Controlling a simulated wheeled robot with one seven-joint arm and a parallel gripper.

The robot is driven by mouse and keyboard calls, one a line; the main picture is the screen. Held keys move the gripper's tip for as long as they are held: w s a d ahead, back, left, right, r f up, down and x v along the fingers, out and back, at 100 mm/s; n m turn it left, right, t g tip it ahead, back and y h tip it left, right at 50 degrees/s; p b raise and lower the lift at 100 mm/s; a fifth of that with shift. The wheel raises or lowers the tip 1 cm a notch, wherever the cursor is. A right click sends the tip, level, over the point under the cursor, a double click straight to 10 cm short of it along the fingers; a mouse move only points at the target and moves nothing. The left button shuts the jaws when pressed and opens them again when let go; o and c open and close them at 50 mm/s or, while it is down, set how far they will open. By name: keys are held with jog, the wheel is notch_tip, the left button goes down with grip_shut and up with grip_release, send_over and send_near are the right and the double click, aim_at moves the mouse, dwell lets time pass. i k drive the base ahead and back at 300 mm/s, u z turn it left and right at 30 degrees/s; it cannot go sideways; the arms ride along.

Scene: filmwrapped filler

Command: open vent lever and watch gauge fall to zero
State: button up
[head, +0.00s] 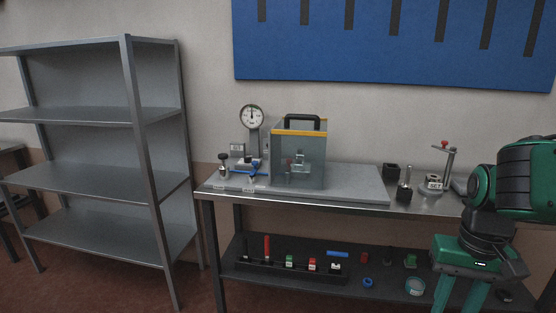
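The round gauge (252,117) has a white dial and dark rim, and stands on a grey post at the back left of the bench. Its dark needle seems to point about straight up; the numbers are too small to read. Below it is a low cluster of fittings with a blue lever-like part (243,172) and a black-knobbed stem (223,159). Which one is the vent lever I cannot tell for sure. My gripper (459,298) is at the lower right, far from the gauge, pointing down. Its green fingers look apart and empty; their tips are cut off by the frame.
A clear box with a black handle (302,120) stands right of the gauge on a grey plate (355,182). Black holders (391,171) and a red-topped stand (447,160) are at right. The lower shelf (290,290) holds small parts. Empty grey shelving (85,180) stands left.

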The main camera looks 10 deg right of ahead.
aim_at(255, 162)
jog(key=z, duration=0.1)
jog(key=i, duration=1)
jog(key=u, duration=0.05)
